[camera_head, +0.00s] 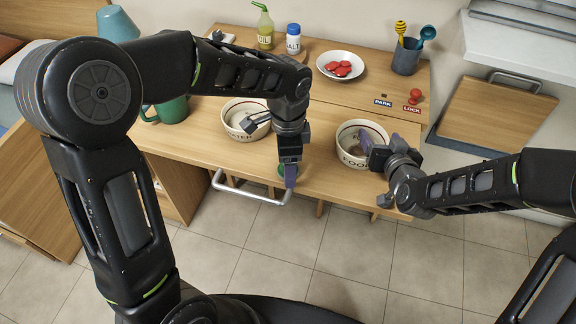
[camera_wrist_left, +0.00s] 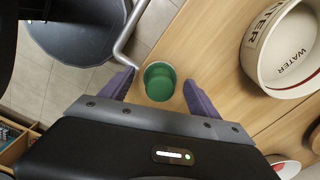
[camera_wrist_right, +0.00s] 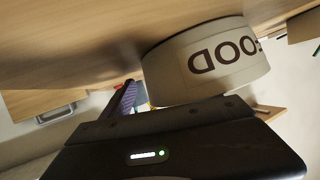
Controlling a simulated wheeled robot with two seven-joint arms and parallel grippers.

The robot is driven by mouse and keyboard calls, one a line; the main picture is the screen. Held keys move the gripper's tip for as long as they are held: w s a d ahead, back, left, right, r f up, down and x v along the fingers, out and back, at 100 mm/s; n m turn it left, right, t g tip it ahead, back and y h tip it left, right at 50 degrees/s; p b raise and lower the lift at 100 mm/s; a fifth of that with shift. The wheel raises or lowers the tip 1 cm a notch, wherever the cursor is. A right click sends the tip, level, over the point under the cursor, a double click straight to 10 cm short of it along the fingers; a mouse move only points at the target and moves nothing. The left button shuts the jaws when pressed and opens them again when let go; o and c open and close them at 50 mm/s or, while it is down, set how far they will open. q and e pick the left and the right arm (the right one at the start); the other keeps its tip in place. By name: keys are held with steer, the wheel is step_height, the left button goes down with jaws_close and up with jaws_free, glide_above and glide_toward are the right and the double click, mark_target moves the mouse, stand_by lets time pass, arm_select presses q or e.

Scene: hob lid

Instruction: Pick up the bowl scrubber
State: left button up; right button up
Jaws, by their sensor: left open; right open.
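A small green round object (camera_wrist_left: 160,84), the likeliest bowl scrubber, stands on the wooden top near its front edge. In the head view it (camera_head: 281,170) is partly hidden by my left gripper (camera_head: 287,172). In the left wrist view my left gripper (camera_wrist_left: 158,90) is open, with a purple finger on either side of the green object; I cannot tell whether they touch it. My right gripper (camera_head: 381,170) is open at the FOOD bowl (camera_head: 347,157). The right wrist view shows this bowl (camera_wrist_right: 205,65) close ahead, with one purple finger (camera_wrist_right: 123,100) at its left; the other finger is hidden.
The WATER bowl (camera_head: 231,127) stands behind my left gripper. A green mug (camera_head: 172,110) is at the left. A plate (camera_head: 324,62) with red pieces, an oil bottle (camera_head: 265,30), a salt jar (camera_head: 293,40) and a utensil cup (camera_head: 406,58) stand farther back. A metal rail (camera_head: 250,192) runs along the front.

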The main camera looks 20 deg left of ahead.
arm_select(q)
steer(key=shift+c, duration=0.4)
jaws_close()
step_height(320, 180, up, 10)
steer(key=shift+r, duration=0.1)
stand_by(0.9)
stand_by(0.3)
steer(key=c, duration=0.5)
jaws_free()
steer(key=shift+c, duration=0.2)
steer(key=c, duration=0.7)
